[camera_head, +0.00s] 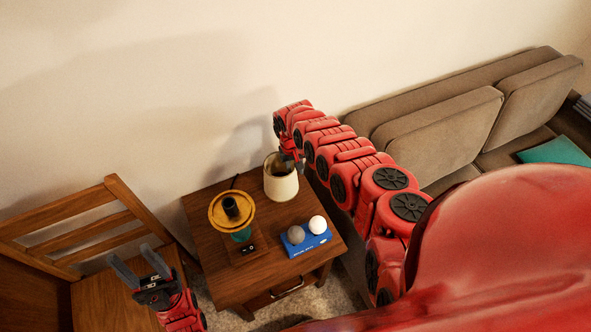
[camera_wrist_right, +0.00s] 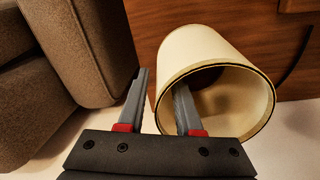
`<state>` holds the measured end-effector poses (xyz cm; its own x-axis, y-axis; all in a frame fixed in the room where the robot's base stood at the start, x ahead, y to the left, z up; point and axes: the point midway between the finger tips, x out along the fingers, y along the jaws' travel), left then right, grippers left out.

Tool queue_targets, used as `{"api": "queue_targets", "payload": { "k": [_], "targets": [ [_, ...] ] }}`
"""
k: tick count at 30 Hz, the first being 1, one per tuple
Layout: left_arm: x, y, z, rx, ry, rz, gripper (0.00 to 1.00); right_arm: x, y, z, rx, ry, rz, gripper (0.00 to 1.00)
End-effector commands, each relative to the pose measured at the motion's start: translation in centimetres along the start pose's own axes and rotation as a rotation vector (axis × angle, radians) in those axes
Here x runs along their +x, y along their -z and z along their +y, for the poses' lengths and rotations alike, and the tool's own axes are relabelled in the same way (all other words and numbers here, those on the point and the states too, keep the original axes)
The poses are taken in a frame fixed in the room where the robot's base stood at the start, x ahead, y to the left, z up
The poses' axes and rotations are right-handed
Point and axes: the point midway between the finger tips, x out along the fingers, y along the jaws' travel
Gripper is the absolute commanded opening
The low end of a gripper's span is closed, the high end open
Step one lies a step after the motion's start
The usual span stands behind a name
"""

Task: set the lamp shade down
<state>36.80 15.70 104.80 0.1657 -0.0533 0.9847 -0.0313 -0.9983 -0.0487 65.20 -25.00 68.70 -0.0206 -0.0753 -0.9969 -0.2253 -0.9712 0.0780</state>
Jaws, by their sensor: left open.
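The cream lamp shade (camera_head: 281,182) stands open end up on the small wooden table, near its back edge. My right gripper (camera_head: 292,160) reaches down to its rim. In the right wrist view the shade (camera_wrist_right: 196,58) shows its dark-edged opening. One finger of my right gripper (camera_wrist_right: 163,84) is inside the opening and the other is outside, with the shade wall between them. The fingers look apart, with a gap to the wall. The lamp base (camera_head: 246,253) with a yellow disc (camera_head: 216,217) stands left of the shade. My left gripper (camera_head: 133,260) is open and empty above the chair.
A blue box (camera_head: 303,244) with a grey ball (camera_head: 296,234) and a white ball (camera_head: 318,225) lies front right on the table (camera_head: 213,279). A wooden chair (camera_head: 92,291) stands left. A brown sofa (camera_head: 440,135) stands right, and the wall is behind.

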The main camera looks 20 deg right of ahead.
Motion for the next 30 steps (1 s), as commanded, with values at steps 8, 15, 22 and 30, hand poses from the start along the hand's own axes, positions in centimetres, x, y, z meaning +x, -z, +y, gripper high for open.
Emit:
{"api": "queue_targets", "payload": {
  "k": [8, 15, 22, 30],
  "targets": [
    [0.9, 0.2, -0.1, 0.0, 0.0, 0.0, 0.5, -4.4, 0.1, 0.3, 0.0, -0.006, 0.004, 0.34],
    [0.5, 0.1, 0.0, 0.0, 0.0, 0.0, 0.5, -7.7, 0.2, 0.2, -0.001, -0.005, 0.004, 0.34],
    [0.3, 0.0, 0.0, 0.0, 0.0, 0.0, 0.5, -10.2, 0.1, 0.1, 0.0, -0.004, 0.003, 0.34],
    [0.2, 0.0, 0.0, 0.0, 0.0, 0.0, 0.5, -11.1, 0.1, 0.1, 0.0, -0.002, 0.004, 0.34]
  ]
}}
